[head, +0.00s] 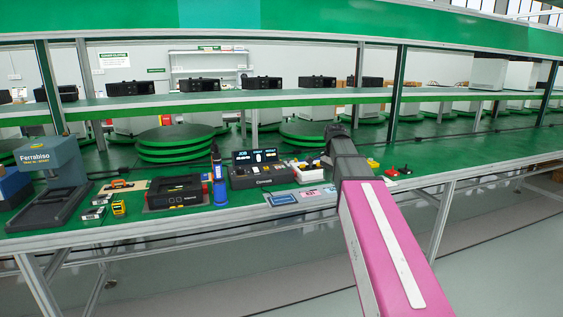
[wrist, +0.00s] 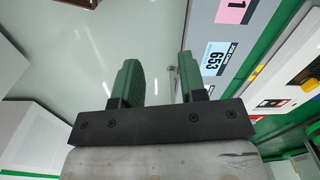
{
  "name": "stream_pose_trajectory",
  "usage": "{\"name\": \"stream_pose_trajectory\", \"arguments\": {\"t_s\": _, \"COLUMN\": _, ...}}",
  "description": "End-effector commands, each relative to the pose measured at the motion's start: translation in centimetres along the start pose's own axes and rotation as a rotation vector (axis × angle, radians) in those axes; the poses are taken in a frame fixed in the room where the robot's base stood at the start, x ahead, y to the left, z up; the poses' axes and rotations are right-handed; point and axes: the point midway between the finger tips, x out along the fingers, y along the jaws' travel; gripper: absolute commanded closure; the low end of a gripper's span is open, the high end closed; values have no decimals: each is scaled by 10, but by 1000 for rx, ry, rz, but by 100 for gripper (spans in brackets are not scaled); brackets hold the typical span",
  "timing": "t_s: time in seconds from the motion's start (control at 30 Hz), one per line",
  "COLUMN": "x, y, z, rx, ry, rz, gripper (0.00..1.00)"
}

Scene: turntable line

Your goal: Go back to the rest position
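My gripper (wrist: 156,82) shows in the wrist view with two green fingers standing apart. Nothing is between them but the pale floor beyond. In the head view my arm, with a pink link, reaches from the lower right toward the bench. Its dark end stands over the front of the green bench (head: 232,203), and the fingers are hidden there. In the wrist view the pink and blue cards (wrist: 214,58) on the bench edge lie just right of the fingers.
A black device with a display (head: 262,177) stands left of my arm. A blue bottle (head: 219,185), a black case (head: 177,194) and a Ferrabiso machine (head: 50,185) stand further left. A shelf (head: 225,99) with black boxes runs above. The floor (head: 240,280) in front is clear.

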Motion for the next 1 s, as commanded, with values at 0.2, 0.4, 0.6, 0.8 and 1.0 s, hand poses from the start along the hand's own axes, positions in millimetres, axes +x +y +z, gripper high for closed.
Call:
{"name": "stream_pose_trajectory", "arguments": {"t_s": 0.2, "x": 49, "y": 17, "z": 10, "rx": -126, "ry": -2, "rz": 3, "gripper": 62}}
{"name": "stream_pose_trajectory", "arguments": {"t_s": 0.4, "x": 116, "y": 43, "z": 25, "rx": -319, "ry": -2, "rz": 4, "gripper": 62}}
{"name": "stream_pose_trajectory", "arguments": {"t_s": 0.6, "x": 180, "y": 76, "z": 44, "rx": -529, "ry": -2, "rz": 3, "gripper": 62}}
{"name": "stream_pose_trajectory", "arguments": {"t_s": 0.8, "x": 237, "y": 113, "z": 65, "rx": -737, "ry": -1, "rz": 2, "gripper": 62}}
{"name": "stream_pose_trajectory", "arguments": {"t_s": 1.0, "x": 282, "y": 150, "z": 86, "rx": -932, "ry": 1, "rz": 1, "gripper": 62}}
